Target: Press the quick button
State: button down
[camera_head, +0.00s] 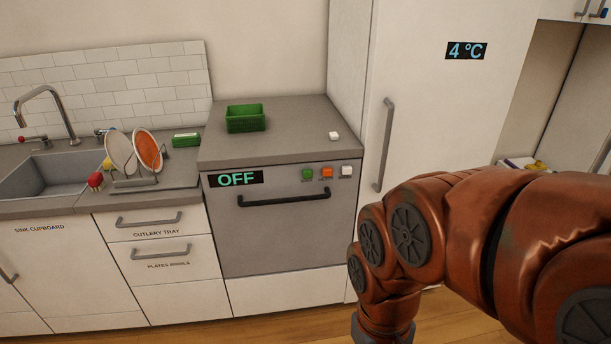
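The dishwasher (280,226) stands under the grey counter in the middle of the view, with its door shut. Its display (236,179) reads OFF. Three buttons sit at the upper right of its front: a green button (307,174), an orange button (327,172) and a white button (347,170). Small labels under them are too small to read, so I cannot tell which one is the quick button. My arm, reddish brown, reaches in from the right and bends down below the buttons. My gripper is outside the picture.
A dark handle (283,198) sticks out from the dishwasher door below the buttons. A green bin (245,118) and a small white cube (333,135) sit on the counter. The tall fridge (424,90) stands to the right. A dish rack (135,182) and sink (65,175) are left.

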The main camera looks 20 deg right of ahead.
aim_at(307, 173)
jog(key=k, duration=0.55)
jog(key=u, duration=0.75)
jog(key=i, duration=1.5)
jog(key=z, duration=0.85)
